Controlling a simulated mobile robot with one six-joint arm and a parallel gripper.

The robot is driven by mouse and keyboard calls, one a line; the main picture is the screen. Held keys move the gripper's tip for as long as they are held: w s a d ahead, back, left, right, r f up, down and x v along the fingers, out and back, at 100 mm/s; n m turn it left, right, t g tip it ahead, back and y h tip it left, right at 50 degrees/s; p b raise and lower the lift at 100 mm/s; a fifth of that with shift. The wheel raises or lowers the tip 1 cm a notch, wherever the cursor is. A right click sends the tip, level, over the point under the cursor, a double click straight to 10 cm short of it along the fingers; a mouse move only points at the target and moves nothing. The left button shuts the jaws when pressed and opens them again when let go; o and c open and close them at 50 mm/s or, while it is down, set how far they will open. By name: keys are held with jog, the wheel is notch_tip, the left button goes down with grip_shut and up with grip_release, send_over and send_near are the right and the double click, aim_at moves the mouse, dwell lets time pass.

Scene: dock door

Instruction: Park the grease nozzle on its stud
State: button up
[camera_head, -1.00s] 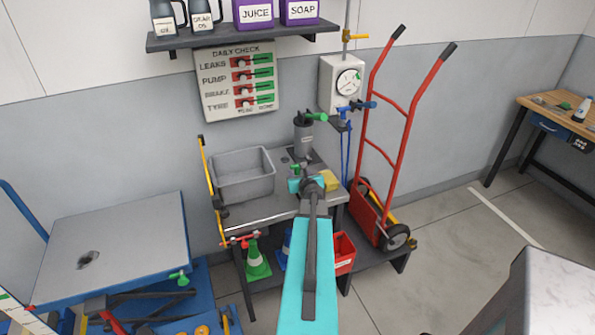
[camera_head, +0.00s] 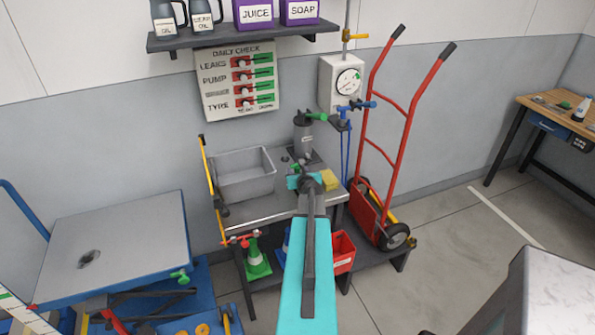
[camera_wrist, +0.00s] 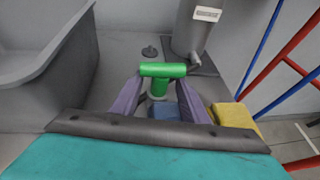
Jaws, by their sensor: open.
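A green T-shaped piece (camera_wrist: 163,70), which looks like the grease nozzle, stands upright on the bench top in the wrist view. My gripper (camera_wrist: 162,84) is open, its two fingers on either side of the green piece's stem, below the crossbar. I cannot tell whether they touch it. A small dark stud (camera_wrist: 150,51) with a round foot stands bare just behind it. In the head view my gripper (camera_head: 306,183) is over the bench, and my arm hides most of the green piece.
The grey pump cylinder (camera_wrist: 192,28) stands close behind on the right. A grey bin (camera_wrist: 45,45) is at the left and a yellow block (camera_wrist: 235,117) at the right. A blue piece (camera_wrist: 165,111) lies near the fingers. The red hand truck (camera_head: 385,150) stands right of the bench.

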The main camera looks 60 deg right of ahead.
jog(key=shift+f, duration=0.15)
jog(key=shift+c, duration=0.4)
grip_shut()
